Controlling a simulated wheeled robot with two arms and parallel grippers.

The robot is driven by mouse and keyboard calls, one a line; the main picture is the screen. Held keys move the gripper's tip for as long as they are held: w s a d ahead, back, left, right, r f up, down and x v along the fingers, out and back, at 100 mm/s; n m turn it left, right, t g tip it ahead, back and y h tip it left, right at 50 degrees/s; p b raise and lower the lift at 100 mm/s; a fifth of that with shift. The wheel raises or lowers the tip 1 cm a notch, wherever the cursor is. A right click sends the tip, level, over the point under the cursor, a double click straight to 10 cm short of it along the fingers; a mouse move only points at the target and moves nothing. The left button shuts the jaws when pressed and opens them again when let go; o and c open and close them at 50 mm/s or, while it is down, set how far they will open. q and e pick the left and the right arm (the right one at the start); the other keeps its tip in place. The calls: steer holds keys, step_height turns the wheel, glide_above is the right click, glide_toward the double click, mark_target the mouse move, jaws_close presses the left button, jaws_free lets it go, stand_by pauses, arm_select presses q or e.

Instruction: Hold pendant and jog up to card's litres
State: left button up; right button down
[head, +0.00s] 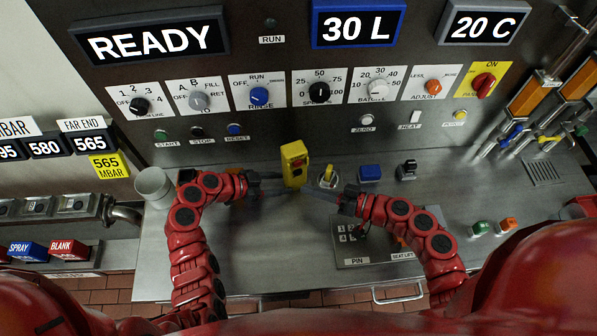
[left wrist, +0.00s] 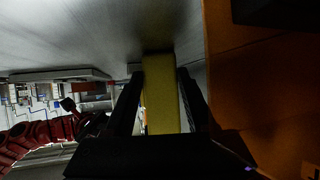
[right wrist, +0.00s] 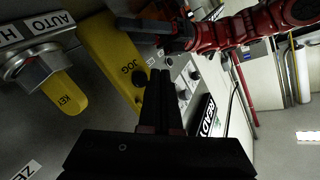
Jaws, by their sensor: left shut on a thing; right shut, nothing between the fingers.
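The yellow pendant (head: 294,163) stands upright above the steel desk in the head view, with a red button and dark buttons on its face. My left gripper (head: 280,182) is shut on it from the left; the left wrist view shows the yellow body (left wrist: 160,95) between the fingers. My right gripper (head: 312,190) is shut and empty just right of the pendant. In the right wrist view its closed tips (right wrist: 160,78) are close to the pendant's JOG label (right wrist: 132,72); whether they touch is unclear. The litre display (head: 358,25) reads 30 L.
Other displays read READY (head: 152,38) and 20 C (head: 482,22). A key switch with a yellow tag (head: 328,177) sits right of the pendant. A cup (head: 154,186) stands at the desk's left, and a yellow card (head: 109,165) reads 565 MBAR.

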steer(key=s, duration=0.3)
steer(key=shift+d, duration=0.4)
stand_by(0.6)
arm_select(q)
steer(key=o, duration=1.1)
steer(key=shift+c, duration=0.2)
